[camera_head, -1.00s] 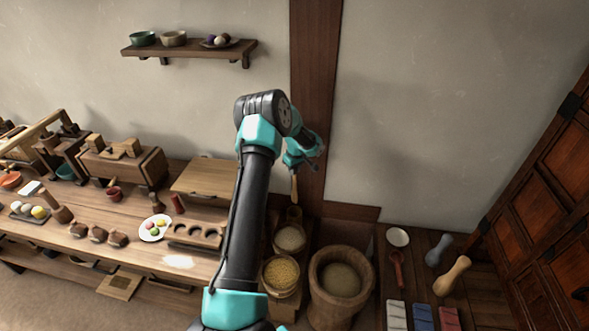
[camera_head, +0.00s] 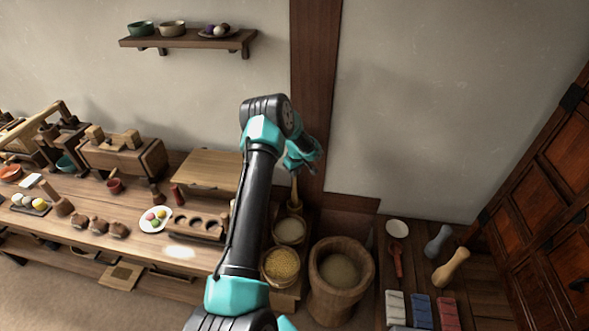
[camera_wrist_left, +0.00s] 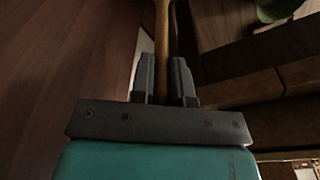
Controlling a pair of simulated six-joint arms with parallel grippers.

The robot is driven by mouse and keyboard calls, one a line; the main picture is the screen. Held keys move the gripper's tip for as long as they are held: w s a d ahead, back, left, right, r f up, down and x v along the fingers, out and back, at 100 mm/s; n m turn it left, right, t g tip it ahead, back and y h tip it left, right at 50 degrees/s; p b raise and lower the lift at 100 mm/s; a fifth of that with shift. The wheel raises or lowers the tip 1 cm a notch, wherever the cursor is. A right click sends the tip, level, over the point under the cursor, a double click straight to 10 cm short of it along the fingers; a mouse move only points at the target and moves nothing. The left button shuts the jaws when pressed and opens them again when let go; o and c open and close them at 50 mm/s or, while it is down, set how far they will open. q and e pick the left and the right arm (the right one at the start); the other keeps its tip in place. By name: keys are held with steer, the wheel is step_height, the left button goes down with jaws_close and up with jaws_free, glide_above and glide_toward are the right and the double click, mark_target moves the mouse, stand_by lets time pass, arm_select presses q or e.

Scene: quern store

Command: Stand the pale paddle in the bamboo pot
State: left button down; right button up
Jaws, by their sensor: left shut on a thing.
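My left gripper (camera_head: 300,168) is shut on the pale paddle (camera_head: 294,188), which hangs roughly upright below it. In the left wrist view the gripper's fingers (camera_wrist_left: 166,80) close on the paddle's narrow wooden shaft (camera_wrist_left: 162,32). The bamboo pot (camera_head: 294,208) is small and brown and stands at the foot of the dark wall post, behind the grain containers. The paddle's lower end meets the pot's mouth in the head view. I cannot tell how deep it sits inside. My right gripper is not in view.
A tub of pale grain (camera_head: 289,231), a tub of yellow grain (camera_head: 281,265) and a large wooden mortar (camera_head: 362,270) stand in front of the pot. The dark post (camera_head: 315,90) rises close behind. The worktable (camera_head: 110,235) is crowded on the left.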

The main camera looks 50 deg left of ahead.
mark_target(295, 190)
arm_select(q)
steer(key=shift+f, duration=3.6)
steer(key=c, duration=1)
jaws_free()
steer(key=r, duration=0.5)
steer(key=d+r, duration=0.1)
steer(key=r, duration=0.5)
steer(key=d+r, duration=0.1)
steer(key=r, duration=0.5)
steer(key=shift+s+r, duration=0.15)
